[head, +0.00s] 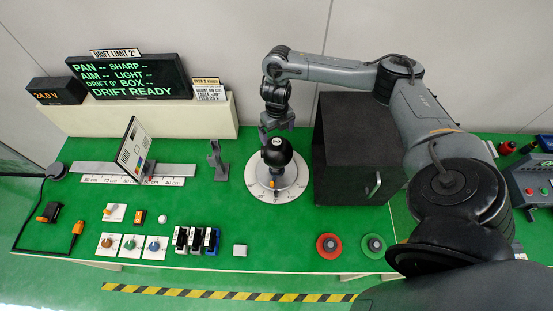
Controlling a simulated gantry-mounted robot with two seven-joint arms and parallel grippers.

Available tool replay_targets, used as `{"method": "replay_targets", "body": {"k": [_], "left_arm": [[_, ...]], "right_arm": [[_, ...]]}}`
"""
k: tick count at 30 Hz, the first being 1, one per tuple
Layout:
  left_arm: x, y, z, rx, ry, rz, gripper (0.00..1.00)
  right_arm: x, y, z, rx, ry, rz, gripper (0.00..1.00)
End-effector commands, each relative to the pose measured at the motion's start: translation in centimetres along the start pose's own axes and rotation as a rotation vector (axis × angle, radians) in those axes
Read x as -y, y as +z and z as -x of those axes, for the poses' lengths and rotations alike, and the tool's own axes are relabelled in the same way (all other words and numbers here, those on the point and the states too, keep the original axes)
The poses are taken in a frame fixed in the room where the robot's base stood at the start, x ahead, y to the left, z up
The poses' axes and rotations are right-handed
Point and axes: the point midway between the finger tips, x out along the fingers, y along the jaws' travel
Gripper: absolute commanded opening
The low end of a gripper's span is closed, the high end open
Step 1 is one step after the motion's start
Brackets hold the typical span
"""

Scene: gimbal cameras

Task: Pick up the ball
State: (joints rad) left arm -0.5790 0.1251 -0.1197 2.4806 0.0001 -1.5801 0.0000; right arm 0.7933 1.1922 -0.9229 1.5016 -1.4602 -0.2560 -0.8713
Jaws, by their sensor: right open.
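A small white round piece (162,218), which looks like a ball, lies on the green table left of centre. A black rounded body (277,152) with an orange spot stands on a white graduated round plate (296,186) at the table's middle. I cannot tell whether it is a loose ball or the head of a device. My right gripper (277,130) points down just above this black body, with its jaws open. Whether the fingertips touch it is hard to tell. The white piece is well to the left of this gripper. My left gripper is not in view.
A dark box with a handle (345,150) stands close right of the round plate. A grey bracket (217,160) stands left of it. A test chart (134,148) stands on a ruled rail. Knobs, small blocks and spools line the front edge. Lit displays (130,77) stand behind.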

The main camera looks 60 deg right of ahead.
Motion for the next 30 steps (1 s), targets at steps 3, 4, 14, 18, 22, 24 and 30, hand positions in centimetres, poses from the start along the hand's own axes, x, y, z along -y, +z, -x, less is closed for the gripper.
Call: {"method": "replay_targets", "body": {"k": [3,4,14,18,22,24,30], "left_arm": [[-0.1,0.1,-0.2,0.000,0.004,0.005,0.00],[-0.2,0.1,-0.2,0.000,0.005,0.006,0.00],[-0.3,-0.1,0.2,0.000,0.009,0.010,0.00],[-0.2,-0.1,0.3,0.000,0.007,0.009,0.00],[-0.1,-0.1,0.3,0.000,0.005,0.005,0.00],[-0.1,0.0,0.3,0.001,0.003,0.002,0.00],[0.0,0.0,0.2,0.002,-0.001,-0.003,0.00]], "right_arm": [[-0.1,0.0,-0.5,0.000,0.001,0.000,1.00],[-0.1,-0.1,-0.7,-0.001,0.001,0.000,1.00],[-0.3,-0.3,-4.2,-0.003,0.001,0.000,1.00],[-0.2,-0.3,-5.2,-0.001,0.000,0.000,1.00],[-0.3,-0.3,-5.4,0.000,0.000,0.001,1.00],[-0.3,-0.3,-5.4,0.000,0.000,0.001,1.00],[-0.3,-0.3,-5.4,0.000,0.001,0.001,0.79]]}}
